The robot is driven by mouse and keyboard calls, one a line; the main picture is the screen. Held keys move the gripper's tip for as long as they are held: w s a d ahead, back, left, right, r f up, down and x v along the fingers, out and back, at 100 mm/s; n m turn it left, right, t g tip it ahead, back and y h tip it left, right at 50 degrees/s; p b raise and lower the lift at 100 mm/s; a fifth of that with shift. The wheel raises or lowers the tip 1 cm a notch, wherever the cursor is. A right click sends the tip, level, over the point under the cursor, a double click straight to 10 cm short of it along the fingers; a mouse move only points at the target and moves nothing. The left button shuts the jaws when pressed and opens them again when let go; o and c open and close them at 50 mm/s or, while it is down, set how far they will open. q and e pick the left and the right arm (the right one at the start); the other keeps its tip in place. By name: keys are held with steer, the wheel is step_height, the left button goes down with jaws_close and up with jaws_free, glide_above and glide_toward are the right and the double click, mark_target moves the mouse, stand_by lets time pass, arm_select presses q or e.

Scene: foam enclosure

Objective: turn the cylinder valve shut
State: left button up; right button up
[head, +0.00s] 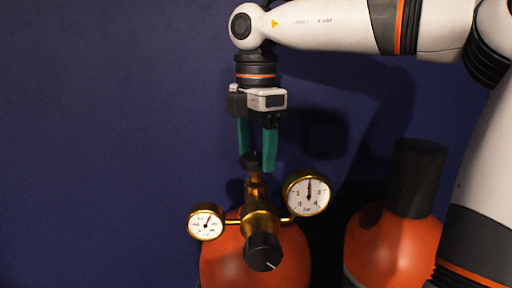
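The cylinder (215,268) is orange and stands at the bottom centre, cut off by the lower edge. A brass valve and regulator body (256,192) rises from it. A small black knob (251,161) tops the brass stem. A larger black knob (263,252) faces me lower down. My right gripper (256,162) points straight down, its two teal fingers apart at either side of the small top knob. The left finger's tip is partly behind the knob; whether the fingers press on it I cannot tell. My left gripper is not in view.
Round dial gauges stick out on the left (206,222) and right (307,194) of the brass body, close below my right gripper. A second orange cylinder (378,250) with a black cap (416,178) stands at right. A dark blue wall (110,130) is behind; the left side is free.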

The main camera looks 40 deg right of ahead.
mark_target(256, 156)
step_height(256, 156, up, 12)
stand_by(0.7)
stand_by(0.5)
